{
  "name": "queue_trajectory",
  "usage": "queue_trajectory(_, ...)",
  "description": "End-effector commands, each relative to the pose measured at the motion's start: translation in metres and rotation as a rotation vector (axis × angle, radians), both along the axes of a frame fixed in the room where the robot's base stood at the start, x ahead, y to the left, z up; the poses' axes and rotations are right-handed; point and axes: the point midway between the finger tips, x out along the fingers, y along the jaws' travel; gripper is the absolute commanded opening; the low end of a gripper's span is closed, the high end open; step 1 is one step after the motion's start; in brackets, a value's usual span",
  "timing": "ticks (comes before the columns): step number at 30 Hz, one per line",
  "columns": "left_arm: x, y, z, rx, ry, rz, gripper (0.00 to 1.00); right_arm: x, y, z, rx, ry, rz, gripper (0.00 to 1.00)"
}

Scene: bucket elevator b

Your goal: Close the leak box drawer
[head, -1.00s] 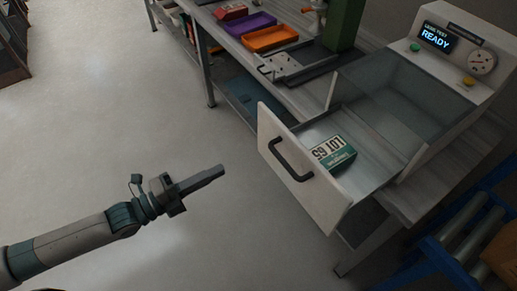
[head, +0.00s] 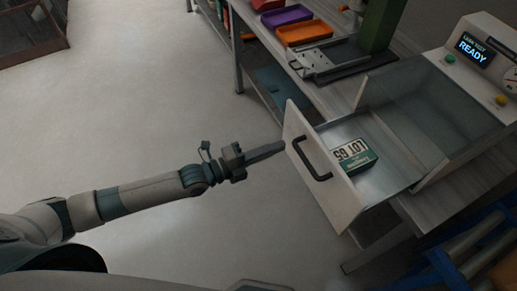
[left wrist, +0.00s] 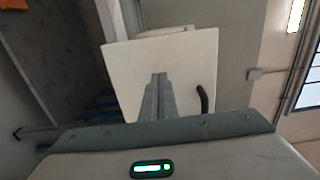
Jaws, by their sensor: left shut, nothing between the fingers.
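The leak box drawer (head: 350,199) stands pulled out from the leak test box (head: 415,95), its white front panel facing my left arm. A black handle (head: 309,160) is on that front. A green and white LOT 65 box (head: 354,157) lies inside the drawer. My left gripper (head: 281,146) is shut and empty, its fingertips close to the drawer front, left of the handle. In the left wrist view the shut fingers (left wrist: 158,80) point at the white front panel (left wrist: 125,75), beside the handle (left wrist: 204,100). I cannot tell whether they touch it. My right gripper is not in view.
The workbench (head: 342,95) holds an orange tray (head: 303,32), a purple tray (head: 286,15) and a metal fixture plate (head: 312,61). A blue-framed roller rack (head: 470,250) stands at the lower right. The floor left of the drawer is clear.

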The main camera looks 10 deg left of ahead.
Motion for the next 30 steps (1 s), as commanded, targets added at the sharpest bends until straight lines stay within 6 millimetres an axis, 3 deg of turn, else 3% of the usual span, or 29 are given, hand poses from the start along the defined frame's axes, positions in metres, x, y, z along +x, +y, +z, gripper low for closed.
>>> queue_trajectory(8, 0.014, -0.02, 0.002, -0.001, 0.0, -0.001, 0.0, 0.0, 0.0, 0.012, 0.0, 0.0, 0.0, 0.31)
queue_trajectory(23, 0.016, -0.022, 0.0, -0.001, 0.0, 0.0, 0.0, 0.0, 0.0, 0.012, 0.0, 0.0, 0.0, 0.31)
queue_trajectory(30, 0.026, -0.036, -0.001, -0.003, -0.001, 0.0, 0.0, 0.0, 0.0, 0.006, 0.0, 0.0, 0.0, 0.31)
